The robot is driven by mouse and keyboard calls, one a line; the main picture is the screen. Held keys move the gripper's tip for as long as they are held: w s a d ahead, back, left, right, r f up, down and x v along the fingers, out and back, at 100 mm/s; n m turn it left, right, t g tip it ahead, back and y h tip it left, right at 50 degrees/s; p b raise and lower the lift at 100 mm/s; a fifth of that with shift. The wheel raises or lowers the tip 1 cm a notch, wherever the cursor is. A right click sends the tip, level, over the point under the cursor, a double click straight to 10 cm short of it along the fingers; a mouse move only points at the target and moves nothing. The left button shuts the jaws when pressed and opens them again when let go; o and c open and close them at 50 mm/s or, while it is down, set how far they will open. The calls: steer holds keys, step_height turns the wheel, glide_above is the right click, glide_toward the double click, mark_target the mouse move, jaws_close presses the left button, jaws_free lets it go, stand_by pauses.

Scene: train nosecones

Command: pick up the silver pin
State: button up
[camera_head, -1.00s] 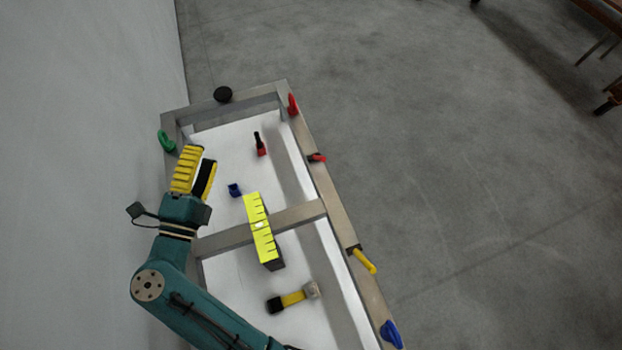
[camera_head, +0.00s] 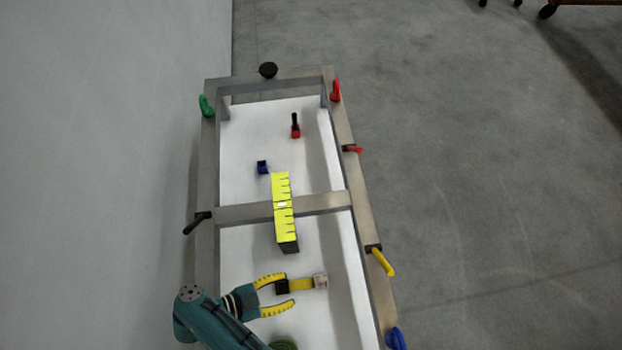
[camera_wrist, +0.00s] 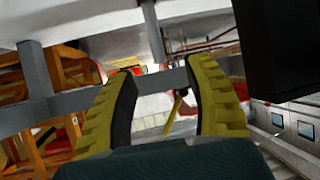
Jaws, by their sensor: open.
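The white tray has a grey metal frame (camera_head: 207,160) and a crossbar (camera_head: 240,213). A blue piece (camera_head: 262,167) and a red-and-black piece (camera_head: 295,128) lie in the far half. Coloured handles and a black knob (camera_head: 268,69) line the frame. A pale wall stands left.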

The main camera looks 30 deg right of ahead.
mark_target(320, 281)
steer(key=b+x, duration=0.2)
steer(key=x, duration=0.1)
steer(key=b+x, duration=0.3)
steer(key=x, duration=0.1)
steer(key=s+b+x, duration=0.1)
steer(key=b+x, duration=0.2)
steer(key=x, duration=0.1)
steer(key=shift+d, duration=0.1)
steer(key=shift+d+f, duration=0.1)
steer(key=shift+d, duration=0.3)
steer(key=shift+w, duration=0.1)
steer(key=shift+c, duration=0.3)
jaws_close()
